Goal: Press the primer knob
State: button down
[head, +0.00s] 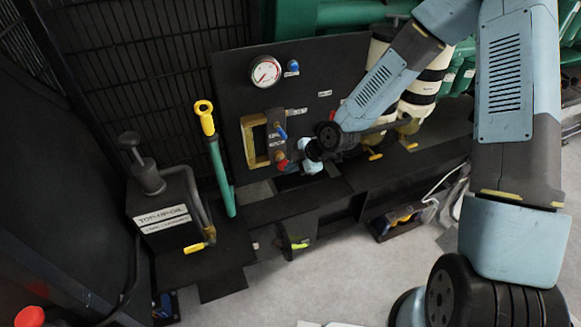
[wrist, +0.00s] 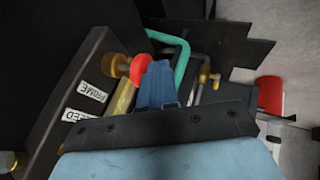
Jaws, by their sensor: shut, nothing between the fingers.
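The primer knob is a red round knob on a brass stem (head: 283,164), low on the dark panel beside a yellow-framed window. In the wrist view the red knob (wrist: 139,69) stands out from the panel next to a label reading PRIME. My gripper (wrist: 159,70) is shut and empty, its blue fingers pointing past the knob's side. The fingertips overlap the knob's edge in the wrist view; I cannot tell whether they touch. In the head view my gripper (head: 294,168) is just right of the knob, and my wrist hides part of the panel there.
A gauge (head: 265,71) and blue knob (head: 292,67) sit higher on the panel. A blue-handled valve (head: 281,132) is just above the primer knob. A green lever with yellow top (head: 219,165) and a dark pump box (head: 163,213) stand left. Grey floor is open in front.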

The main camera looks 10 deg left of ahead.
jog(key=shift+w+a, duration=0.35)
jog(key=shift+w, duration=0.25)
jog(key=shift+w+a, duration=0.3)
jog(key=shift+w, duration=0.25)
jog(key=s+d+r, duration=0.4)
jog(key=d+r, duration=0.3)
jog(key=d, duration=0.1)
jog(key=shift+s+d+r, duration=0.25)
jog(key=shift+s, duration=0.05)
dwell(1.2)
